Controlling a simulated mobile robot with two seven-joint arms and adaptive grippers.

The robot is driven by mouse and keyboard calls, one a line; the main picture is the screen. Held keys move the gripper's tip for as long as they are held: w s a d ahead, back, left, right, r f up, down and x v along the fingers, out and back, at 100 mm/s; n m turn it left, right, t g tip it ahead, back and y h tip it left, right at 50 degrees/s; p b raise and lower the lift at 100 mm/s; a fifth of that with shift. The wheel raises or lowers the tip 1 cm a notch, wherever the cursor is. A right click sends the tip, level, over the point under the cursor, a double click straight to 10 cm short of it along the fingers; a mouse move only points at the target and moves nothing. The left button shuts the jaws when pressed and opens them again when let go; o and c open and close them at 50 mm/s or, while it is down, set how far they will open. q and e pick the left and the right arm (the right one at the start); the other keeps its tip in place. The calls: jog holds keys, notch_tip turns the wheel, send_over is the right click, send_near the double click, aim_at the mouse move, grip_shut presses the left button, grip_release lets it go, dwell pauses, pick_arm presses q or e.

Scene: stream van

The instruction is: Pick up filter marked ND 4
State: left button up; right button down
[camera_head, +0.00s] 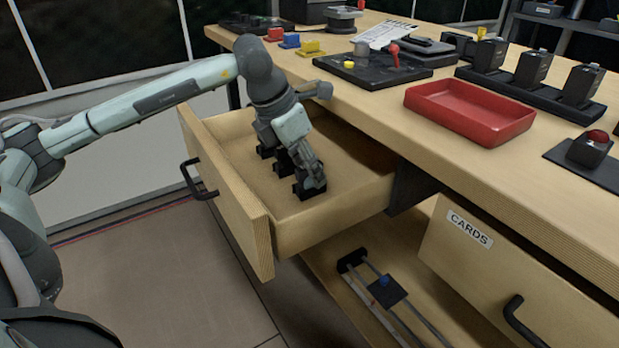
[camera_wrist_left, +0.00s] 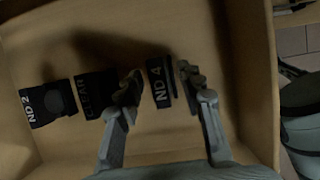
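The filter marked ND 4 (camera_wrist_left: 160,84) is a dark block with white lettering, standing in the open drawer. My left gripper (camera_wrist_left: 158,85) reaches down into the drawer with one finger on each side of this filter. The fingers are apart, with a gap on the left side; the right finger is very close to it. In the head view my left gripper (camera_head: 312,178) is over the nearest dark filter and partly hides it. My right gripper is not in view.
The open wooden drawer (camera_head: 292,236) has walls around the filters and bare floor beyond them. The bench above holds a red tray (camera_head: 468,112) and a black panel with a red lever (camera_head: 394,52). A drawer labelled CARDS (camera_head: 468,228) is at the right.

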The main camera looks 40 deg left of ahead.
pick_arm(q)
jog(key=shift+w+f, duration=0.1)
jog(key=shift+f, duration=0.15)
grip_shut()
jog(key=shift+r, duration=0.1)
